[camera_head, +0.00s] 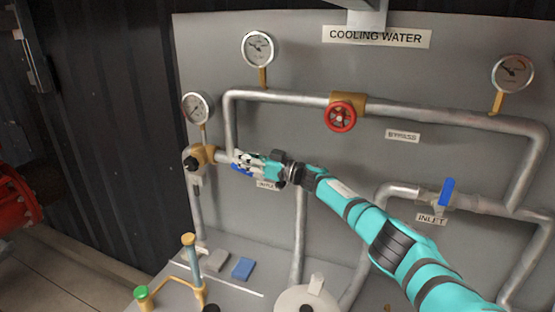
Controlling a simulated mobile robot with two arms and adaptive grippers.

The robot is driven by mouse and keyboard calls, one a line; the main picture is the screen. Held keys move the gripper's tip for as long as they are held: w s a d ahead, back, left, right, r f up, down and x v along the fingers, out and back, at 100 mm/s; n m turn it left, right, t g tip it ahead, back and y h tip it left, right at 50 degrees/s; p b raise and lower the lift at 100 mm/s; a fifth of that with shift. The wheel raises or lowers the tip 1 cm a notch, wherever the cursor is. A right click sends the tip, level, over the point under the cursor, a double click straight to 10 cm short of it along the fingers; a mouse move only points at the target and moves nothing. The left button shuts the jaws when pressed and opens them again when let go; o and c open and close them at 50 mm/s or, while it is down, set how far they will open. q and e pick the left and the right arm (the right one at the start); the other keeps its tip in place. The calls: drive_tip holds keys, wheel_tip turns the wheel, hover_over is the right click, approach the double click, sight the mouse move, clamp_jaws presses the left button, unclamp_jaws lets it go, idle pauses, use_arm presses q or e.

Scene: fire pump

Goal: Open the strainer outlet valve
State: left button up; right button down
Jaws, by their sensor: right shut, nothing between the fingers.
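The outlet valve sits on the left part of the middle pipe. A small piece of its blue handle (240,169) shows just below my right gripper's fingers. The label below it is mostly hidden by my gripper and reads only in part. My right gripper (247,160) is shut at the pipe, over the valve, with its arm coming in from the lower right. I cannot tell whether the fingers touch the handle, and the valve body is hidden behind them. My left gripper is not in view.
A red bypass handwheel (341,116) is on the upper pipe. The inlet valve's blue handle (447,192) stands upright at right. A brass fitting (203,155) and a gauge (197,107) are left of my gripper. Two more gauges stand higher. A blue block (243,268) lies below.

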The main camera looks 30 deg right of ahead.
drive_tip(key=v, duration=1.2)
drive_tip(key=shift+f, duration=0.1)
drive_tip(key=shift+a, duration=0.1)
idle(0.3)
